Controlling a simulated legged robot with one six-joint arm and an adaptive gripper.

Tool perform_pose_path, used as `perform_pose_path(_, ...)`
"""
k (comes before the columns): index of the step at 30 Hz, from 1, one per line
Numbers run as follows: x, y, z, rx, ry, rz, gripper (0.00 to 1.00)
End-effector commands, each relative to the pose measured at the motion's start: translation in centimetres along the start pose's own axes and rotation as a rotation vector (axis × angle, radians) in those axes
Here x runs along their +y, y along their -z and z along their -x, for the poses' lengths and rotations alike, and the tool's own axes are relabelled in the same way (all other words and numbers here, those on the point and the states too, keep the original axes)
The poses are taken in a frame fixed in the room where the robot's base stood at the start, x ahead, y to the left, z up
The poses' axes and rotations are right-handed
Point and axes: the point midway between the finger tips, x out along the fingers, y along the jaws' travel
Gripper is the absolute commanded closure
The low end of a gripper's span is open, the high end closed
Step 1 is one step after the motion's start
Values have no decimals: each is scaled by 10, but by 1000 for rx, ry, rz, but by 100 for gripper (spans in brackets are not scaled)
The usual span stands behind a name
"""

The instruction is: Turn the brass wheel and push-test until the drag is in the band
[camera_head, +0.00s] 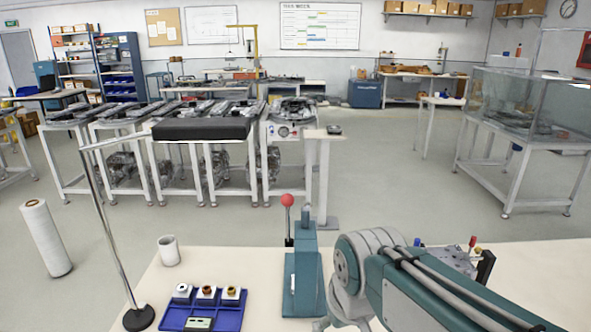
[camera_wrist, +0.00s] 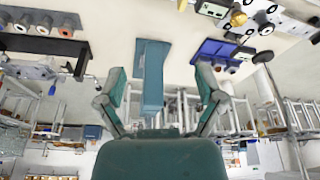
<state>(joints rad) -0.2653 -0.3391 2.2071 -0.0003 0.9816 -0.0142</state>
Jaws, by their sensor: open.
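My gripper (camera_wrist: 162,92) is in the wrist view, which shows the room upside down. Its two teal fingers are spread with nothing held between them. A teal stand (camera_wrist: 152,65) shows beyond and between the fingers; I cannot tell the distance. In the head view the teal stand (camera_head: 304,275) is on the bench beside a red-ball lever (camera_head: 288,202). A small gold round part (camera_wrist: 238,18) sits near the top of the wrist view, away from my fingers. It may be the brass wheel; it is too small to tell. The gripper is not clearly seen in the head view.
A blue tray (camera_head: 228,318) holds white blocks with coloured tops. A white cup (camera_head: 168,250) and a chrome post (camera_head: 108,225) with a black pad (camera_head: 202,129) stand at the left. A grey fixture (camera_head: 450,263) with knobs stands right, partly behind my arm. Bare bench shows between cup and stand.

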Motion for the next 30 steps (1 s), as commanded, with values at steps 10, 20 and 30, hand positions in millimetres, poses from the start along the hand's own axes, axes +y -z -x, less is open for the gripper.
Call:
perform_pose_path(10,53,-84,23,166,-83,-220,13)
perform_pose_path(20,59,-101,23,198,-103,-262,13)
perform_pose_path(30,59,-100,23,198,-103,-260,13)
